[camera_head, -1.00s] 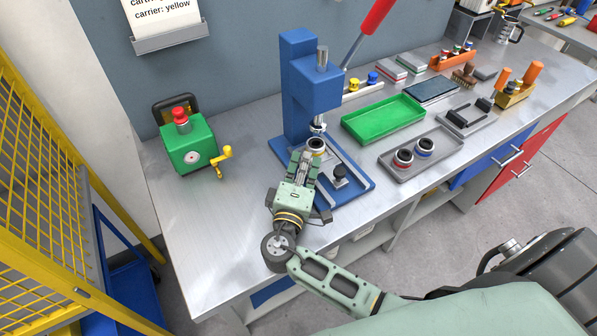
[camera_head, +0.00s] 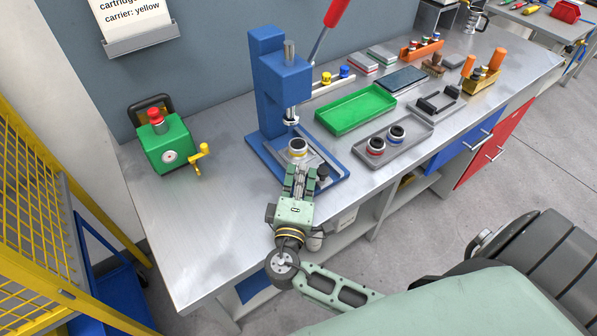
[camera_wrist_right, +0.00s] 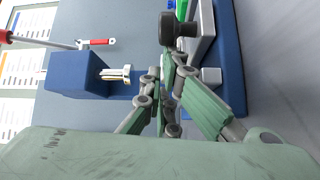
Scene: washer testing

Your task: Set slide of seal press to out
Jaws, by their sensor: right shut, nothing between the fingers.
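The blue seal press (camera_head: 268,85) stands on the bench. Its slide carries a dark-topped ring-shaped part (camera_head: 298,146) and a black knob (camera_head: 323,172) near the front of the base. The ring part sits in front of the ram (camera_head: 290,117), not directly under it. My right gripper (camera_head: 299,168) is shut and empty, low over the base, left of the knob and just in front of the ring part. In the right wrist view the knob (camera_wrist_right: 180,28) is above the fingers (camera_wrist_right: 170,72); contact with the slide cannot be told. My left gripper is out of view.
A green crank device (camera_head: 168,148) stands left of the press. Right of it are a green tray (camera_head: 355,110) and a grey tray (camera_head: 400,155) with two ringed parts. The red press lever (camera_head: 337,12) rises behind. The front-left bench top is clear.

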